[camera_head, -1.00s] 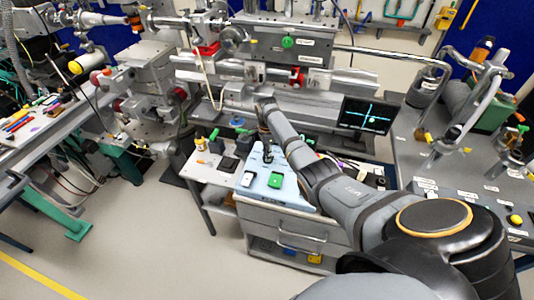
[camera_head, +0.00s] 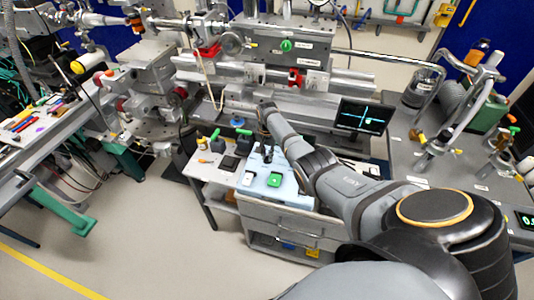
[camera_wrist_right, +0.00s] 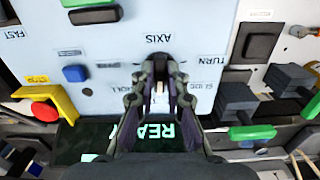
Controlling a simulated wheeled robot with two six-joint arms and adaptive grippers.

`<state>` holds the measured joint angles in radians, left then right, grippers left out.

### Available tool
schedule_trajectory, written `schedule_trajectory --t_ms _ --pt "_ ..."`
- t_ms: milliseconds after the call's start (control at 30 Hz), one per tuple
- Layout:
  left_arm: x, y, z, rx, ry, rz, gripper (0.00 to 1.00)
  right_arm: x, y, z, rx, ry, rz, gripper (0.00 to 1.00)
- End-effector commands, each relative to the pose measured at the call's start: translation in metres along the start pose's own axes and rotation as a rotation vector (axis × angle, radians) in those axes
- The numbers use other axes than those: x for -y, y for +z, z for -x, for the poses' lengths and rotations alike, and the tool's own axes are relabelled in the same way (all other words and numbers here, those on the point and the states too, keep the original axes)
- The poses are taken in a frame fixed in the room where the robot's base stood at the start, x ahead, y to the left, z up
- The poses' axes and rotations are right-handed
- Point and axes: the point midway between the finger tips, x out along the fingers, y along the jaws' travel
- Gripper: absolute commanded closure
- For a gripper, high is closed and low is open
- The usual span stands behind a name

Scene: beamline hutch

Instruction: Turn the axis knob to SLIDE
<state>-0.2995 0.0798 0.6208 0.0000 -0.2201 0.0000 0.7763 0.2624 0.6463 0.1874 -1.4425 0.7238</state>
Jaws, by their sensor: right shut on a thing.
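The light blue control panel (camera_head: 282,190) sits on a cabinet in the head view; it fills much of the right wrist view (camera_wrist_right: 110,68). There the AXIS label (camera_wrist_right: 158,39) reads upside down, with TURN and a partly covered label that looks like SLIDE to the right, and what looks like ROLL on the left. My right gripper (camera_wrist_right: 160,88) is shut on the axis knob (camera_wrist_right: 160,86) below the AXIS label. The fingers hide most of the knob; a pale strip shows between them. I cannot tell which label it points to. My left gripper is not in view.
Beside the knob in the wrist view are a blue button (camera_wrist_right: 75,73), a red button in a yellow guard (camera_wrist_right: 45,110) and dark green-ended handles (camera_wrist_right: 250,132). A dark screen (camera_wrist_right: 90,136) reading READY lies below. A monitor (camera_head: 363,116) stands behind my arm.

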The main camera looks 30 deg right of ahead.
Motion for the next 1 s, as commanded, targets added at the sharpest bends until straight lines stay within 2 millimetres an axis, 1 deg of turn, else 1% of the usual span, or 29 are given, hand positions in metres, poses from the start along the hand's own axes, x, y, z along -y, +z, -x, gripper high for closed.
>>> schedule_trajectory --t_ms 200,700,1000 --pt "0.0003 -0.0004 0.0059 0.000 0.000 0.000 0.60 -0.0005 0.0001 0.0013 0.001 -0.001 0.204 1.00" --pt "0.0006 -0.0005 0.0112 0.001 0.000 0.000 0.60 -0.0020 -0.0012 0.0010 -0.001 -0.001 0.677 1.00" --pt "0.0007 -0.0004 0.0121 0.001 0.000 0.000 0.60 -0.0029 -0.0018 0.0005 0.000 -0.001 0.919 1.00"
